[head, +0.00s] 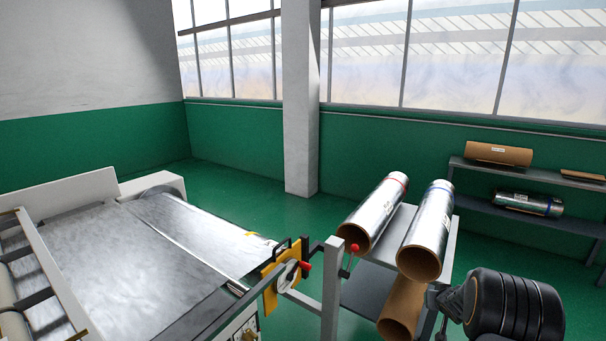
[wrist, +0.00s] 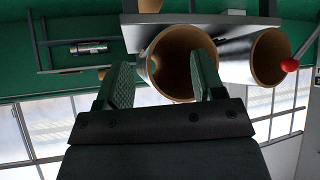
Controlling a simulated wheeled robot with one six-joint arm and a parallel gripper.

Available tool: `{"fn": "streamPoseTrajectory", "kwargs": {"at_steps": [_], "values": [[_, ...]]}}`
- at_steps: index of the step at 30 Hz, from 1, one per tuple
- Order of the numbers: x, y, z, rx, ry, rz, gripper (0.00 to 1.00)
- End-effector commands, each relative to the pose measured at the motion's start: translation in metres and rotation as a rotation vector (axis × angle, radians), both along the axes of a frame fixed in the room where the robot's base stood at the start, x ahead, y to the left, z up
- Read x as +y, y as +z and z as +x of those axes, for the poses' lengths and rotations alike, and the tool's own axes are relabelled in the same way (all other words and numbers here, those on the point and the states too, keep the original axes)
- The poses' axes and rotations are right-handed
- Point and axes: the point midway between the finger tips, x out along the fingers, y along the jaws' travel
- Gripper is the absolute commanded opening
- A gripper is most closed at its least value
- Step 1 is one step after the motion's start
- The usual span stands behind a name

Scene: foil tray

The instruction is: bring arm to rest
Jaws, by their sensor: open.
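My gripper (wrist: 160,62) shows in the wrist view, which is upside down. Its two dark green ridged fingers stand wide apart with nothing held between them. Beyond the fingers is the open brown end of a foil roll (wrist: 152,68); I see no clear contact. A second foil roll (wrist: 270,58) lies beside it. In the head view my arm (head: 515,305) is at the lower right, black and partly cut off by the frame. It is just right of the blue-banded foil roll (head: 431,225). The red-banded foil roll (head: 377,208) lies to its left.
Both rolls lie on a grey rack (head: 405,215), with a brown tube (head: 399,308) below. A red-knobbed lever (head: 352,249) and yellow bracket (head: 270,290) stand left, beside a foil-covered machine (head: 120,255). A wall shelf (head: 530,174) holds more rolls. Green floor (head: 255,200) is clear behind.

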Motion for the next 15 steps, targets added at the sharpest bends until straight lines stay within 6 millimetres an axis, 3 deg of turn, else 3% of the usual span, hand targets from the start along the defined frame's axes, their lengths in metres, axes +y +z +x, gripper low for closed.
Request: {"fn": "streamPoseTrajectory", "kwargs": {"at_steps": [1, 5, 9, 15], "values": [[0.009, 0.018, -0.020, 0.080, -0.036, -0.049, 0.62], [0.046, 0.051, -0.087, 0.333, -0.085, -0.099, 0.62], [0.107, 0.082, -0.161, 0.539, -0.049, -0.043, 0.62], [0.191, 0.117, -0.245, 0.660, 0.071, 0.087, 0.62]]}}
